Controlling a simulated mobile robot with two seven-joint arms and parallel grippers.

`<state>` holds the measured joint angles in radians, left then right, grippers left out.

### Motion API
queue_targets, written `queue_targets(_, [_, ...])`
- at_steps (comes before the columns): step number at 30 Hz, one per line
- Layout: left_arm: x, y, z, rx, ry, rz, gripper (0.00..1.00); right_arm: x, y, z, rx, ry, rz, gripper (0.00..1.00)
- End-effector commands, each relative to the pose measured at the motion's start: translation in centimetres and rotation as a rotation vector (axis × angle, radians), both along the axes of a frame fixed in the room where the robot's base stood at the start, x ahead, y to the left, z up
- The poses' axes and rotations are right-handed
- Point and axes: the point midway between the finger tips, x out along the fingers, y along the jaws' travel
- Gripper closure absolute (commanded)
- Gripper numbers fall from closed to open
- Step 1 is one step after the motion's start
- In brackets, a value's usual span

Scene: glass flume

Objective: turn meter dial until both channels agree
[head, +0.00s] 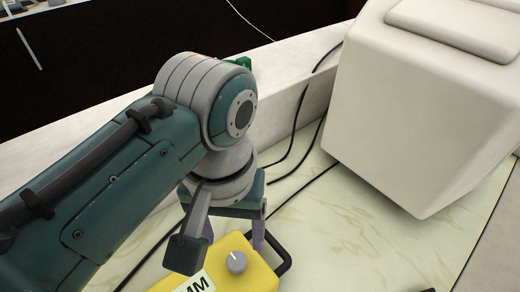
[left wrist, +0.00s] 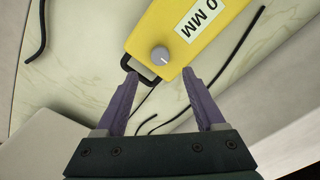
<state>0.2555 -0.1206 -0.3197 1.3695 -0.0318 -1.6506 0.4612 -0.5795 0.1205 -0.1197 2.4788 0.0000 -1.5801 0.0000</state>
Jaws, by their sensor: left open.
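The yellow meter (head: 258,277) lies on the pale marbled surface at the bottom of the head view, partly hidden by my left arm. It also shows in the left wrist view (left wrist: 205,45), with a white label reading "0 MM" and a black loop handle at its near end. Its round grey dial (head: 237,262) has a light pointer mark; the dial shows in the left wrist view (left wrist: 161,55) too. My left gripper (left wrist: 159,75) is open and empty, its purple fingertips spread to either side of the dial's end of the meter. No channel readings are visible. My right gripper is out of view.
A large off-white box (head: 415,110) stands at the right. A pale ledge (head: 290,95) runs behind my left gripper. Black cables (head: 300,170) cross the marbled surface. The surface right of the meter (head: 345,240) is mostly clear.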

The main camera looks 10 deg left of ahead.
Motion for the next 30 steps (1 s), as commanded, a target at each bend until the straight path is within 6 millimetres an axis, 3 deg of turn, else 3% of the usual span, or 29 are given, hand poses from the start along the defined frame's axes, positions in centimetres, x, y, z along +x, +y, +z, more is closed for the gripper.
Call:
queue_targets(1, [-0.1, 0.1, -1.9, 0.001, 0.004, 0.000, 0.29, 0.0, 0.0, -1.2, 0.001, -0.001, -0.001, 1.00])
queue_targets(3, [-0.1, 0.1, -3.4, 0.002, 0.003, -0.001, 0.29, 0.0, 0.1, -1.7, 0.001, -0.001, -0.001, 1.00])
queue_targets(12, [-0.1, 0.1, -7.6, 0.000, 0.001, 0.000, 0.29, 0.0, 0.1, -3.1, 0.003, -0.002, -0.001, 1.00])
queue_targets(23, [-0.1, 0.0, -8.1, -0.001, -0.001, 0.000, 0.29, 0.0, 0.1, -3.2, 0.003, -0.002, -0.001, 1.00])
queue_targets(30, [-0.1, 0.1, -8.1, -0.001, 0.000, -0.001, 0.55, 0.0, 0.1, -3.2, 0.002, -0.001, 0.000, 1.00])
